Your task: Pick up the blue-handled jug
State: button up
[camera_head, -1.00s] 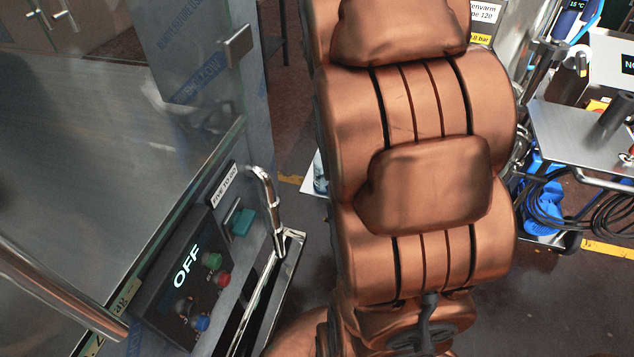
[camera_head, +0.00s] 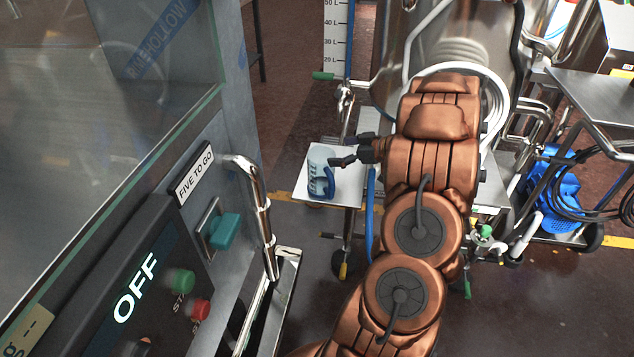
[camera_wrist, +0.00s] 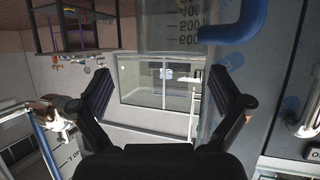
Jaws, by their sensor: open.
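The jug (camera_head: 319,160) is a clear, pale vessel with a blue handle (camera_head: 327,184), standing upright on a small white shelf (camera_head: 347,188). My gripper (camera_head: 340,154) is at the jug's right side in the head view, its fingers pointing left toward it. I cannot tell whether a finger touches it. In the wrist view my gripper (camera_wrist: 165,95) has its fingers spread wide. There the jug's clear wall with printed graduations (camera_wrist: 190,22) fills the upper middle, and part of the blue handle shows at the upper right (camera_wrist: 238,25).
A control panel reading OFF (camera_head: 135,290) and a chrome handle (camera_head: 262,215) stand at the left front. A steel vessel with a coiled hose (camera_head: 462,50) is behind my arm. A vertical scale (camera_head: 336,35) stands behind the shelf.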

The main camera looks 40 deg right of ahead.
aim_at(316, 157)
jog(key=shift+s+a+f+y, duration=0.2)
jog(key=shift+s+f+y, duration=0.1)
jog(key=shift+f, duration=0.25)
jog(key=shift+a+r+b+x, duration=0.15)
jog(key=shift+b+x, duration=0.2)
jog(key=shift+x, duration=1)
jog(key=shift+a+r+b+x, duration=0.1)
jog(key=shift+b+x, duration=0.25)
jog(key=shift+x, duration=1)
jog(key=shift+a+r+b+x, duration=0.15)
jog(key=shift+b+x, duration=0.2)
jog(key=shift+x, duration=0.95)
jog(key=c, duration=1.4)
jog(key=shift+o, duration=0.2)
